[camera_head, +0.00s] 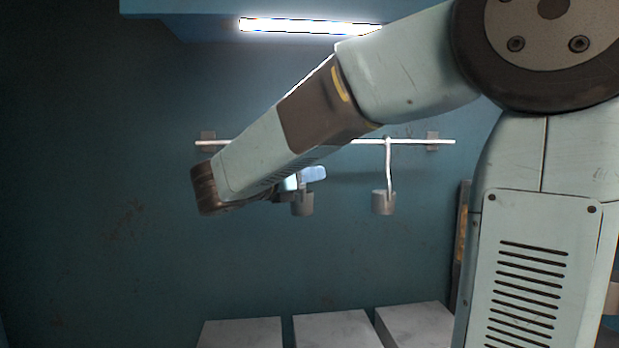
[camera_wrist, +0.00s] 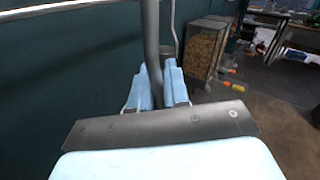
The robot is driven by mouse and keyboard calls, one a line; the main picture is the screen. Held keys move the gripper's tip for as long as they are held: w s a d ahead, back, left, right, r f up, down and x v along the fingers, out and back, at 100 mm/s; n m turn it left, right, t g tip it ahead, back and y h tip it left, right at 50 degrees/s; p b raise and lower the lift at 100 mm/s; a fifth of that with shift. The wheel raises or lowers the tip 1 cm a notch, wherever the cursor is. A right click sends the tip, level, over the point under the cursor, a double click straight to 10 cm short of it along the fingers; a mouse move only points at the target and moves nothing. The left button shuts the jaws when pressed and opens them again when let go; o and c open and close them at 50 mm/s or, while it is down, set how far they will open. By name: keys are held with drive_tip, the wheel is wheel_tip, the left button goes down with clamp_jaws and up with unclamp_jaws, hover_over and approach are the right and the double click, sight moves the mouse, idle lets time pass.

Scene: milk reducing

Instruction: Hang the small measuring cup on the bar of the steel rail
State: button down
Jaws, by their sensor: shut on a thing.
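The steel rail's bar (camera_head: 350,142) runs across the dark teal wall, and part of it is hidden behind my arm. In the wrist view the bar (camera_wrist: 60,6) crosses the top left. My gripper (camera_head: 313,175) is below the bar, with its pale blue fingers shut on the handle of the small measuring cup (camera_head: 302,204). The grey cup hangs upright below the fingers. In the wrist view the dark handle (camera_wrist: 151,40) rises between the fingers (camera_wrist: 158,85) and out of the top. Whether its upper end touches the bar is hidden.
Another grey measuring cup (camera_head: 384,204) hangs from the bar by its long handle, to the right of the held cup. Pale blocks (camera_head: 337,330) stand below. A lit lamp (camera_head: 300,26) is above the rail. The wall left of the rail is clear.

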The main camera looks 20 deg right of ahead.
drive_tip(key=w+d+f, duration=0.1)
drive_tip(key=w+f, duration=0.1)
drive_tip(key=w, duration=0.4)
drive_tip(key=w+d+f, duration=0.1)
drive_tip(key=w+f, duration=0.1)
drive_tip(key=w, duration=0.4)
drive_tip(key=shift+w+d, duration=0.15)
drive_tip(key=shift+d, duration=0.1)
idle(1.3)
drive_tip(key=c, duration=1)
unclamp_jaws()
drive_tip(key=shift+c, duration=0.2)
